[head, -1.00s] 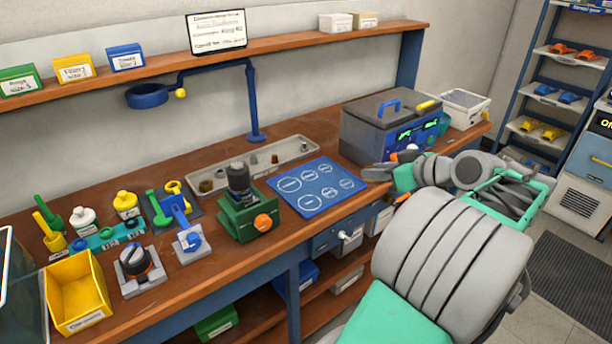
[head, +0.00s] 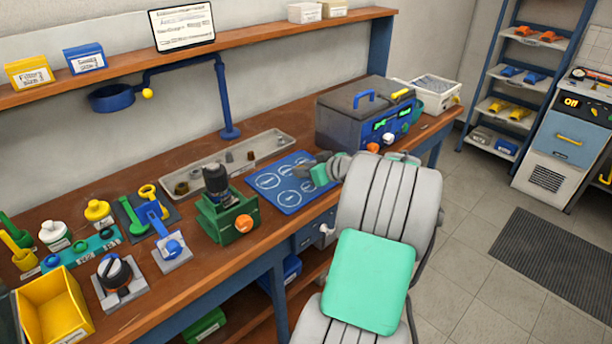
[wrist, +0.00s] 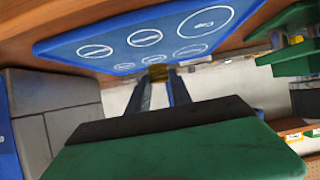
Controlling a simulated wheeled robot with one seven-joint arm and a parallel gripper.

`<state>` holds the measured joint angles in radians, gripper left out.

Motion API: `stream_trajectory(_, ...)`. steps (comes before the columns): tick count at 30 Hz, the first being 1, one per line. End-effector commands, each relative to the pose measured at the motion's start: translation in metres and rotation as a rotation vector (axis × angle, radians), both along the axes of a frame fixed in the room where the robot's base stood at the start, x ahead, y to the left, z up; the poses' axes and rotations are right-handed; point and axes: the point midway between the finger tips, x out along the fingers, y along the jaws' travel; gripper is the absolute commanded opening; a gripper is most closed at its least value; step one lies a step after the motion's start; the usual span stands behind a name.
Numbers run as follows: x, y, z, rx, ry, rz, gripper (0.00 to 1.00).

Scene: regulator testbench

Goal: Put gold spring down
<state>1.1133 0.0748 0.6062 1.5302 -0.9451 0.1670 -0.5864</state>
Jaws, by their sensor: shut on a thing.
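The gold spring (wrist: 158,72) shows in the wrist view as a small gold-brown piece between my fingertips. My gripper (wrist: 157,80) is shut on it, beside the edge of the blue mat with white outlined circles (wrist: 110,40). In the head view, my gripper (head: 303,170) is over the right part of the blue mat (head: 285,204), and the spring cannot be made out there. Whether the spring touches the mat cannot be told.
A green fixture with an orange knob (head: 228,218) stands left of the mat. A grey tray with small parts (head: 215,170) lies behind it. A grey test box (head: 345,118) stands at the back right. The mat's circles that show look empty.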

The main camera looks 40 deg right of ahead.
Motion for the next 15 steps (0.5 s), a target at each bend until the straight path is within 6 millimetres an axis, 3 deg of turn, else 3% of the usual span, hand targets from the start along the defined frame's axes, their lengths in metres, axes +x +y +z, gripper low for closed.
stream_trajectory(4, -0.001, 0.000, -0.025, 0.004, 0.002, -0.001, 0.00)
stream_trajectory(14, -0.002, 0.000, -0.032, 0.002, 0.000, -0.001, 0.00)
stream_trajectory(15, -0.002, 0.000, -0.031, 0.002, 0.000, -0.001, 0.26)
